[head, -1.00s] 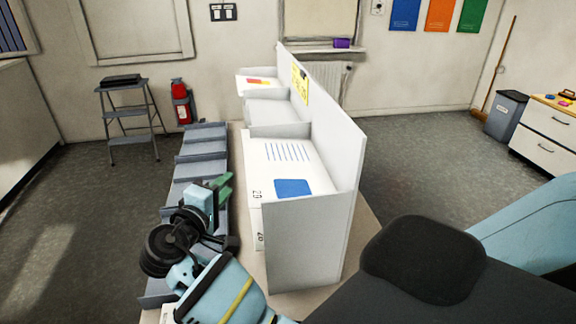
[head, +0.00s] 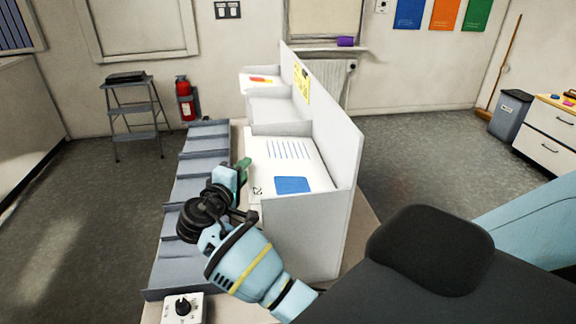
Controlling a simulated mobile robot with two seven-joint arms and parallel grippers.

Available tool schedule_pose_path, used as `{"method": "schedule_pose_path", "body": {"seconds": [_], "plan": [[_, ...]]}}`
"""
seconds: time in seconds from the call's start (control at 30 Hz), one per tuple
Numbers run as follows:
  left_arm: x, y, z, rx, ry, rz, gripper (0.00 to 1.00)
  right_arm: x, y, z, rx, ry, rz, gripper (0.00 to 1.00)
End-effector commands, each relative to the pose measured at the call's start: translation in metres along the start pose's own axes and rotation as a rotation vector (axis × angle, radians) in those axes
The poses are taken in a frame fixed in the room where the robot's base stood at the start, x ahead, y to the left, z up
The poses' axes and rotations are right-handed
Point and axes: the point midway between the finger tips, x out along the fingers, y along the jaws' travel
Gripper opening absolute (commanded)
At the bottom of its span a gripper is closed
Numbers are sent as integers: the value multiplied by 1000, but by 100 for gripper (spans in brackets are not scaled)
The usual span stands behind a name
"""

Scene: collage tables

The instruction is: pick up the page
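A white page (head: 308,172) with thin blue lines and a solid blue block lies in the nearest compartment of a white divided rack (head: 305,235). Its left edge sticks out of the open side of the compartment, and small dark marks show near its lower left corner. My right gripper (head: 242,170), with a green fingertip, is just left of this edge, above the gap between the rack and the grey trays. No page shows in it. The gap between its fingers is hidden from this angle. My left gripper is out of view.
A row of grey trays (head: 196,190) runs along the left side of the table. A white box with a black knob (head: 183,307) sits at the front left. Another sheet with red and yellow (head: 262,80) lies in the farthest compartment.

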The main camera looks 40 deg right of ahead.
Motion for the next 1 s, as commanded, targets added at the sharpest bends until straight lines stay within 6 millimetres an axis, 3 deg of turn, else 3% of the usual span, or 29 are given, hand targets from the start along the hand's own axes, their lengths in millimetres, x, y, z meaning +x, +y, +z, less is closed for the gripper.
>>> {"method": "schedule_pose_path", "body": {"seconds": [0.17,0.4,0.83,1.0], "plan": [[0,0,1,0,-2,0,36,0,-1,0,-1,0,0,28],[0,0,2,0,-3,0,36,0,-1,0,-1,0,0,0],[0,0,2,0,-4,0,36,0,1,0,0,0,0,0],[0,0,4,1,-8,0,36,-1,11,-2,2,0,0,0]]}}
